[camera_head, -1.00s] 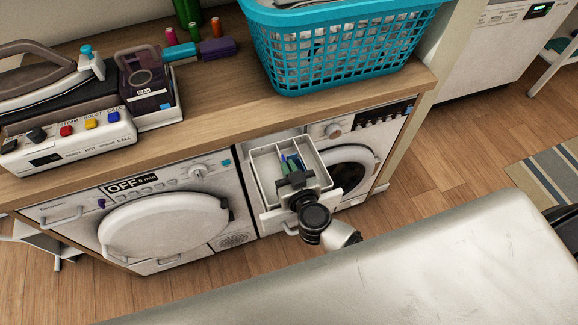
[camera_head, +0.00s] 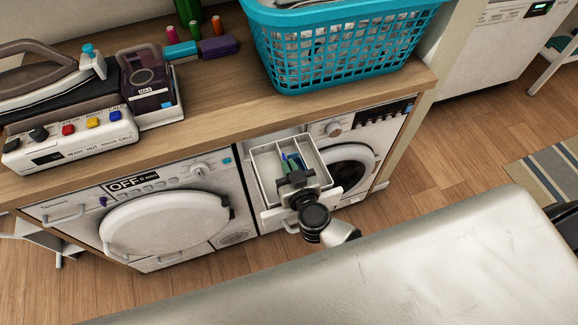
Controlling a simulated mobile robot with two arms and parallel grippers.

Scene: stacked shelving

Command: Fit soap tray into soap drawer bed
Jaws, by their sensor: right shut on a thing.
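The soap tray (camera_head: 268,168) is a white-grey compartmented tray at the soap drawer opening of the right-hand washing machine. Its dividers show, and small blue and green parts show inside it. The drawer bed (camera_head: 272,219) shows as a white front edge below and around the tray; how far the tray sits down in it I cannot tell. My right gripper (camera_head: 292,178) is over the tray's front part, shut, and hides part of the tray and its grip point. My left gripper is not in view.
A wooden counter (camera_head: 215,110) runs above the machines, with a turquoise laundry basket (camera_head: 340,50) and a steam iron station (camera_head: 70,140) on it. The left machine's round door (camera_head: 165,225) is closed. A pale, worn surface (camera_head: 400,270) fills the lower right.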

